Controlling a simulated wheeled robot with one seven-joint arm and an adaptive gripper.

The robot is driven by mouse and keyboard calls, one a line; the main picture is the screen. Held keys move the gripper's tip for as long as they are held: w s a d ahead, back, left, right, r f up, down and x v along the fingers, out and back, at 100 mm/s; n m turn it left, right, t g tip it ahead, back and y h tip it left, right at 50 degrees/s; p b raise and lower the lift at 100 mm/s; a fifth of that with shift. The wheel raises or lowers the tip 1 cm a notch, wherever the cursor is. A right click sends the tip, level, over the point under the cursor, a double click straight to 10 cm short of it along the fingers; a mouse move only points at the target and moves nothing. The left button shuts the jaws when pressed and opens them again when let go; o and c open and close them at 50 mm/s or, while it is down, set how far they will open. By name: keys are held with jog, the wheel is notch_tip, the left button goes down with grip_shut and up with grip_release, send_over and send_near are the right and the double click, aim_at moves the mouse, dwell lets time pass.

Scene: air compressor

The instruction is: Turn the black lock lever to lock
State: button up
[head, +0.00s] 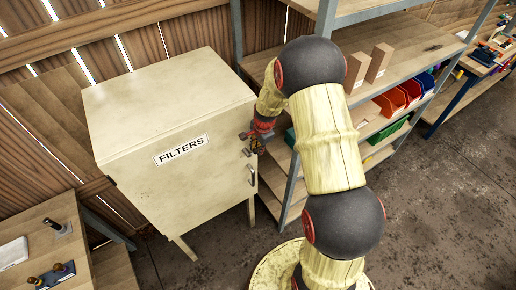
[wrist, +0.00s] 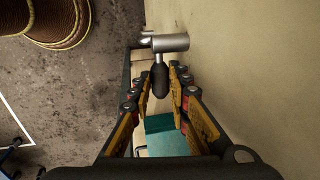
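The cream cabinet (head: 160,120) labelled FILTERS stands at the left in the head view, with its door closed. In the wrist view, the black lock lever (wrist: 160,80) hangs below a silver metal cylinder (wrist: 170,43) beside the pale cabinet face (wrist: 250,80). My gripper (wrist: 161,78) is open, with one finger on each side of the lever near the fingertips. A small gap shows on both sides, so neither finger visibly grips it. In the head view my gripper (head: 254,140) is at the cabinet's right front edge, and it hides the lever there.
A door handle (head: 251,175) sits low on the cabinet's right edge. A metal shelf rack (head: 400,50) with red bins (head: 392,101) stands close to its right. A wooden bench (head: 45,240) with small tools is at the lower left. The floor (head: 450,210) at right is clear.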

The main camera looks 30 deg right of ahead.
grip_shut()
jog(key=shift+d+f, duration=0.1)
dwell(0.3)
jog(key=shift+f+y+b, duration=0.15)
jog(key=shift+y+b, duration=0.15)
jog(key=shift+b, duration=0.2)
jog(key=b, duration=0.1)
jog(key=f+y+b, duration=0.1)
jog(key=shift+d+y+b, duration=0.2)
jog(key=shift+y+b, duration=0.1)
jog(key=shift+b, duration=0.05)
jog(key=shift+a+r+y+b, duration=0.1)
jog(key=shift+y+b, duration=0.3)
jog(key=shift+o, duration=2)
grip_release()
